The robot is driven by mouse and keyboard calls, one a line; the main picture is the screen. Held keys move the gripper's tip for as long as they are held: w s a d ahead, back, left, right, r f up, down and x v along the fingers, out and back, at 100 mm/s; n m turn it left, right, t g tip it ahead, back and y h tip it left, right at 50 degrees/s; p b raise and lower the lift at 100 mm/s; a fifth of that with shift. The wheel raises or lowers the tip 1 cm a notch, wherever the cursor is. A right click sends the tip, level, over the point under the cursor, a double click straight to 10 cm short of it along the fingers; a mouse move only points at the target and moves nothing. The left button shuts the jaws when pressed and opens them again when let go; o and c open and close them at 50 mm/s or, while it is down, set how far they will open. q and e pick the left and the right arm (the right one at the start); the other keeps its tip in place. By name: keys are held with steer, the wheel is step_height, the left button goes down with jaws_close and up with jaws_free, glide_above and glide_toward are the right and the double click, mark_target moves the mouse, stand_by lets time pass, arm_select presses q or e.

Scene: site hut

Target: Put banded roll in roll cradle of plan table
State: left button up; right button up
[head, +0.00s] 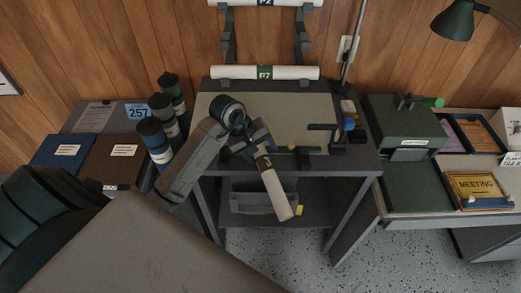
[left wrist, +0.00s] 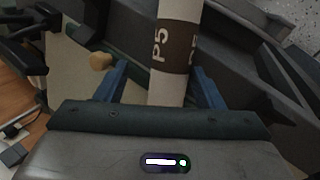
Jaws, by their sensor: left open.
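The banded roll is a white tube (head: 275,193) with a brown band marked P5, which also shows in the left wrist view (left wrist: 175,45). My left gripper (head: 259,149) is open, its blue fingers (left wrist: 160,85) on either side of the roll with a visible gap to each. The roll slants down past the front edge of the plan table (head: 350,157); I cannot tell what supports it. Dark fittings (head: 304,150) stand at the table's front, partly behind the gripper; I cannot make out the roll cradle for certain. My right gripper is out of view.
A white roll with a green P7 band (head: 290,72) lies in wall brackets behind the table. Dark banded tubes (head: 154,140) stand close left. A grey bin (head: 250,203) is on the lower shelf. A green box (head: 405,128) and a desk (head: 430,205) stand right.

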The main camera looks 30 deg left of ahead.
arm_select(q)
steer(key=shift+r+p, duration=0.2)
steer(key=shift+p, duration=0.15)
steer(key=shift+a+r, duration=0.2)
steer(key=b+v, duration=0.4)
steer(key=v, duration=0.7)
steer(key=shift+r, duration=0.3)
steer(key=shift+s, duration=0.15)
